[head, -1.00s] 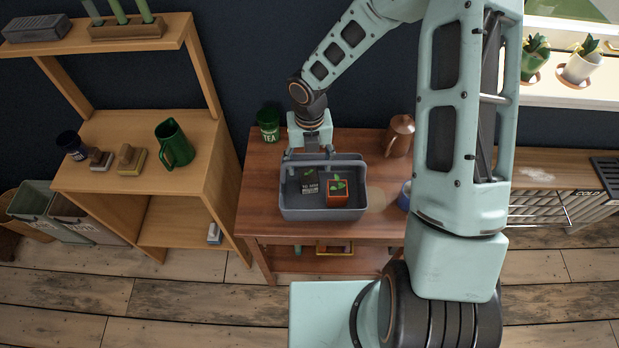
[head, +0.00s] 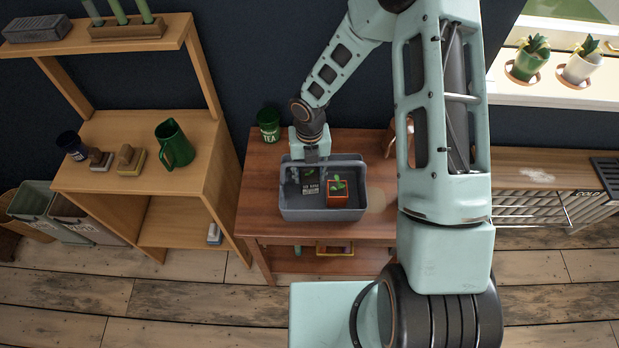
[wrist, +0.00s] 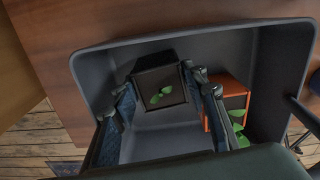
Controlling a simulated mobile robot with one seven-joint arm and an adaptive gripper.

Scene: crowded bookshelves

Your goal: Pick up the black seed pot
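The black seed pot (head: 310,189), with a small green seedling, stands inside the grey tub (head: 322,215). In the wrist view the black seed pot (wrist: 160,87) lies between and just ahead of my fingertips. My gripper (wrist: 160,78) is open, with one finger on each side of the pot. Whether the fingertips touch it is not clear. In the head view my gripper (head: 311,168) points down into the back of the tub and hides part of the pot.
An orange pot (head: 338,194) with a seedling stands right of the black pot in the tub; in the wrist view this orange pot (wrist: 228,100) is close to my right finger. A green TEA tin (head: 268,125) stands behind the tub on the wooden table (head: 262,190).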

